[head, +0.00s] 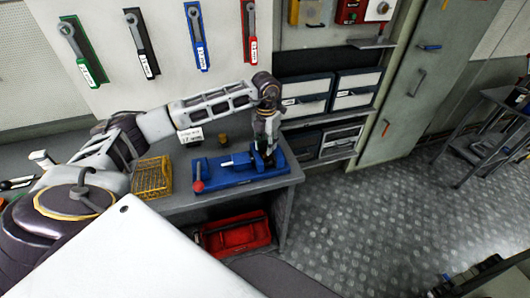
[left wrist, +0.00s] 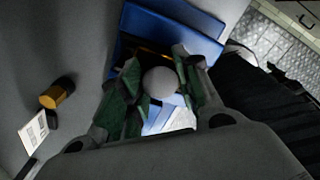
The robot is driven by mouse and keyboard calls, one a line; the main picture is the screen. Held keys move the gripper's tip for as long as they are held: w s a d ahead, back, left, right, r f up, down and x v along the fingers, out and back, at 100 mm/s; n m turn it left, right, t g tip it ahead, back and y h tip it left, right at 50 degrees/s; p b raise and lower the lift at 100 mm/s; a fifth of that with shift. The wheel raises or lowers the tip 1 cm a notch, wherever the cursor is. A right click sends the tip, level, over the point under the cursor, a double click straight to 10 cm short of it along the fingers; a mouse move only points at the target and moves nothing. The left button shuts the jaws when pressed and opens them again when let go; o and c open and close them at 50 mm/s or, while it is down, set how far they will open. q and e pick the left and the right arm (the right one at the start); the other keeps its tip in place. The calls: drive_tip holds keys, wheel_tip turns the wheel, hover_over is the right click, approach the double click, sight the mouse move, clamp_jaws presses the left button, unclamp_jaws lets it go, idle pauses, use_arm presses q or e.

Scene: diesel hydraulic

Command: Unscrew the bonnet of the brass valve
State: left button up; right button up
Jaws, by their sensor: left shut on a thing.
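A blue vise (head: 232,174) stands on the grey workbench, and it also shows in the left wrist view (left wrist: 170,22). My left gripper (head: 266,148) points down over the right part of the vise. In the left wrist view, its green-grey fingers (left wrist: 158,68) are closed around a part with a round grey top (left wrist: 161,82), which I take to be the valve's bonnet. The fingers hide most of the valve, and I cannot tell how far the bonnet is turned. My right gripper is not in view.
A short brass cylinder (head: 223,141) and a label card (head: 190,135) stand behind the vise. A yellow wire basket (head: 152,178) is on the bench to the left. A red box (head: 235,234) is below. Wrenches hang on the wall. Floor to the right is open.

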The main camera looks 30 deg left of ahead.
use_arm(q)
drive_tip(key=shift+n, duration=9)
drive_tip(key=o, duration=0.8)
